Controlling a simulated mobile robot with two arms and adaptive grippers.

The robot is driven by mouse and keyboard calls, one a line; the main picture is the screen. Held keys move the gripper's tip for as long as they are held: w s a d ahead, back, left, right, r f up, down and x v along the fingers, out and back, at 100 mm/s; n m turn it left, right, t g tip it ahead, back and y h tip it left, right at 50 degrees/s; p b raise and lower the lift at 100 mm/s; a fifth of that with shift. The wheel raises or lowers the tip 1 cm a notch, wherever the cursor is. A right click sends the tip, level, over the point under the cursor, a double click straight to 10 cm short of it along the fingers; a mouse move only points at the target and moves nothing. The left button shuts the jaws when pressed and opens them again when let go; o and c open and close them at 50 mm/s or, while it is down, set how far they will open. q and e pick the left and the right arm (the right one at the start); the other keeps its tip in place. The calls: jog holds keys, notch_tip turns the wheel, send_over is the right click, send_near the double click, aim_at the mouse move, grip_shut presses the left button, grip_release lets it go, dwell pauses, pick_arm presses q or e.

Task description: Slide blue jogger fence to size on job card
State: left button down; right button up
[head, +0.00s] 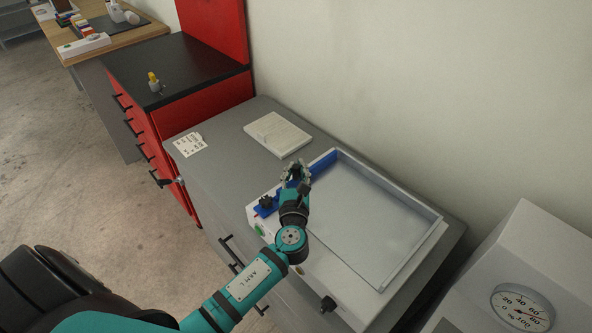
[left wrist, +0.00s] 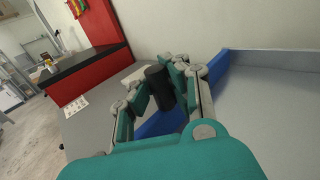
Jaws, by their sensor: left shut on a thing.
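The blue jogger fence (head: 323,161) stands along the left side of a shallow white tray (head: 408,205) on the grey cabinet. It also shows in the left wrist view (left wrist: 270,60). My left gripper (head: 296,173) is over the fence and shut on a black upright knob (left wrist: 160,88), which shows between its fingers in the left wrist view. My right gripper is not in view.
A white box with a dial gauge (head: 522,308) stands at the right. A red cabinet with a black top (head: 175,68) is at the left. The tray's floor right of the fence is clear.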

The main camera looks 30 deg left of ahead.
pick_arm(q)
jog(key=shift+f, duration=0.15)
jog(key=shift+s+d, duration=0.1)
jog(key=shift+d, duration=0.2)
jog(key=shift+s+d, duration=0.2)
jog(key=shift+d, duration=0.4)
jog(key=shift+s+d, duration=0.2)
jog(key=shift+d, duration=0.35)
jog(key=c, duration=1.4)
grip_release()
jog(key=shift+s+a, duration=0.2)
jog(key=shift+o, duration=1)
jog(key=shift+w+d, duration=0.1)
jog(key=shift+d, duration=0.05)
jog(key=v, duration=1.2)
